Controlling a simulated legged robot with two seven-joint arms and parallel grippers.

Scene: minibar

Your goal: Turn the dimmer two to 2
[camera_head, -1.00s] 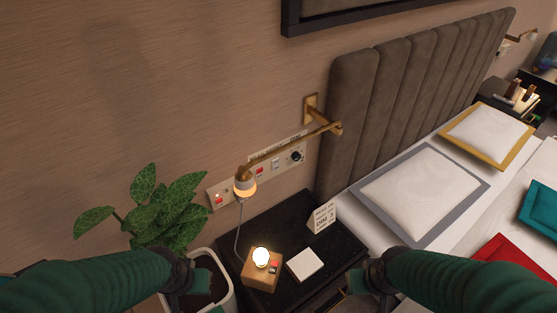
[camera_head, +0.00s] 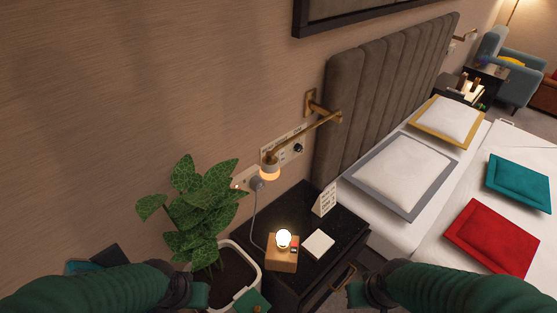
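A dark round dimmer knob (camera_head: 298,147) sits at the right end of a pale wall panel (camera_head: 270,158) beside the headboard. Its setting is too small to read. A brass wall lamp (camera_head: 270,170) on a swing arm hangs in front of the panel and hides part of it. My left gripper (camera_head: 200,294) is low at the left, in front of the plant pot. My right gripper (camera_head: 356,294) is low at the centre right, in front of the nightstand. Both grippers are well short of the panel, and their fingers cannot be made out clearly.
A black nightstand (camera_head: 331,233) holds a lit wooden lamp (camera_head: 283,255), a white pad (camera_head: 319,244) and a standing card (camera_head: 325,199). A leafy plant (camera_head: 200,205) stands at its left. The bed (camera_head: 420,240) with several pillows fills the right.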

